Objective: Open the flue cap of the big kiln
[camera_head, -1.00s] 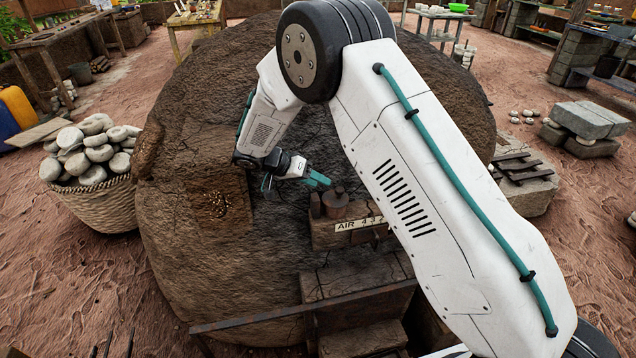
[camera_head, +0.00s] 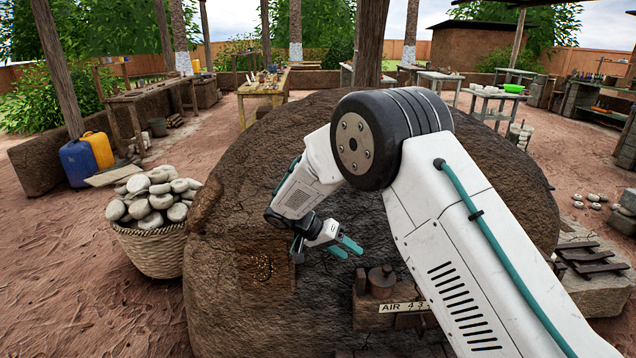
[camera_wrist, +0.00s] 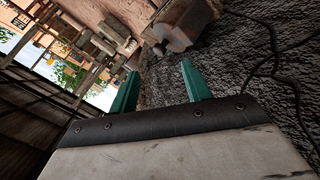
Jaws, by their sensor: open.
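The big kiln (camera_head: 235,225) is a large brown mud dome filling the middle of the head view. On its front is a rusty box with a plate reading "AIR 4 3" (camera_head: 399,307), the rest hidden by my arm. On the box stands a round rusty cap with a small knob (camera_head: 381,280); I cannot tell if this is the flue cap. My gripper (camera_head: 350,246) is open and empty, up and left of that cap, apart from it. The wrist view shows its teal fingers (camera_wrist: 160,70) spread against the dark kiln wall, with a blocky part (camera_wrist: 182,25) beyond them.
A basket of stones (camera_head: 150,245) stands left of the kiln, with blue (camera_head: 78,163) and yellow (camera_head: 98,149) jugs behind. Stone blocks with dark bars (camera_head: 590,265) lie at right. Work tables stand behind. My arm hides part of the kiln's right side.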

